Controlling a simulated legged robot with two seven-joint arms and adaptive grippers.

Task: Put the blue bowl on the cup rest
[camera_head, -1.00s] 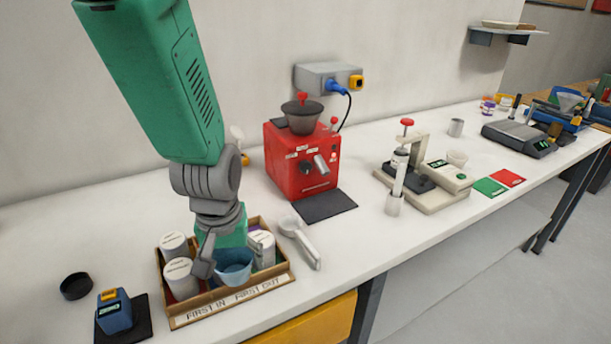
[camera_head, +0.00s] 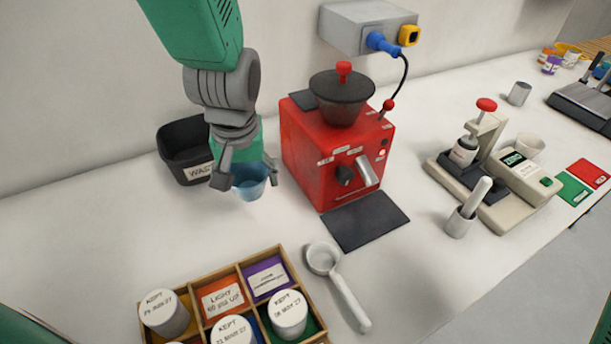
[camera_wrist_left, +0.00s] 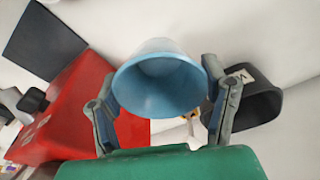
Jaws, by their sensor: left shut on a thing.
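The blue bowl (camera_head: 250,184) is held by my left gripper (camera_head: 246,178), with one finger on each side of it. The bowl is in the air, left of the red machine and in front of a black bin. In the left wrist view the bowl (camera_wrist_left: 160,82) sits between the two fingers (camera_wrist_left: 165,100), and its hollow inside shows. A dark flat pad (camera_head: 365,220) lies on the counter in front of the red machine, to the right of the bowl. It is bare, and I cannot tell for sure that it is the cup rest. My right gripper is out of view.
The red machine (camera_head: 325,150) stands right of my left gripper. A black bin (camera_head: 176,146) is behind it. A wooden box (camera_head: 193,286) with several lidded jars and a white scoop (camera_head: 340,285) are in front. The counter between bowl and box is clear.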

